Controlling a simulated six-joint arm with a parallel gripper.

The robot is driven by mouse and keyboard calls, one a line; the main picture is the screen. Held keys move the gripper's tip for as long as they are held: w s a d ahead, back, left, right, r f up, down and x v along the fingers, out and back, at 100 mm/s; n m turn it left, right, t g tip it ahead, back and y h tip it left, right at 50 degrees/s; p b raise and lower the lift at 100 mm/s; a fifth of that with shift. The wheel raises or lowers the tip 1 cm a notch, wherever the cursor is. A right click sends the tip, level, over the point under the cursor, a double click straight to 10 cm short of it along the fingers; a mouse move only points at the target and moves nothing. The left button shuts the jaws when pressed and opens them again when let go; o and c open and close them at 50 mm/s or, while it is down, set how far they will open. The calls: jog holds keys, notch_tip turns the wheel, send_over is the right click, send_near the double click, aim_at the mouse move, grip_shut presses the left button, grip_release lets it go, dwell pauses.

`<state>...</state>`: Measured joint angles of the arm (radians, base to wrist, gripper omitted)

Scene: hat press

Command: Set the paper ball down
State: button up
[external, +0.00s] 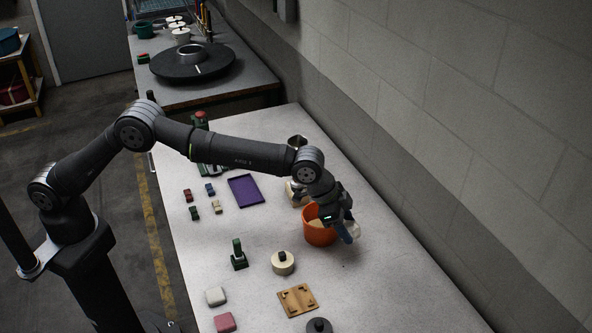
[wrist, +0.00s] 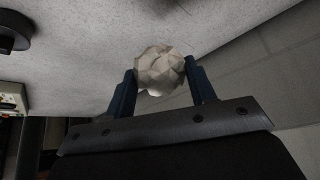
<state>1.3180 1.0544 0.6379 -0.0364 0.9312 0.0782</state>
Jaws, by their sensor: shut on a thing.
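The paper ball (wrist: 160,69) is off-white and faceted like crumpled paper. My gripper (wrist: 162,84) is shut on it, with one blue finger on each side in the wrist view. In the external view my gripper (external: 349,232) is at the right side of an orange bucket (external: 318,236), over the white table (external: 390,280). The ball (external: 354,229) shows there as a pale shape at the fingertips, partly hidden by them. I cannot tell its exact height above the table.
A round cream block with a dark knob (external: 283,263), a wooden board (external: 298,300) and a green stamp-like tool (external: 238,256) stand left of the bucket. A purple tray (external: 245,190) lies farther back. The grey wall (external: 480,150) runs along the right. The table's front right is clear.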

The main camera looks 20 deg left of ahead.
jog(key=s+d+m, duration=0.1)
jog(key=s+d, duration=0.1)
jog(key=s, duration=0.3)
jog(key=shift+g, duration=0.3)
jog(key=w+f, duration=0.2)
jog(key=w, duration=0.1)
jog(key=w+d+f, duration=0.1)
jog(key=w+f, duration=0.1)
jog(key=w, duration=0.2)
jog(key=w+d+f, duration=0.1)
jog(key=w+f, duration=0.2)
jog(key=shift+w+d, duration=0.1)
jog(key=shift+w, duration=0.2)
jog(key=shift+f, duration=1.95)
jog(key=shift+f, duration=0.1)
jog(key=o, duration=0.5)
jog(key=shift+f, duration=0.1)
jog(key=o, duration=0.4)
jog(key=shift+a+r, duration=0.2)
jog(key=shift+r, duration=0.4)
jog(key=v, duration=1.1)
jog(key=shift+a, duration=0.15)
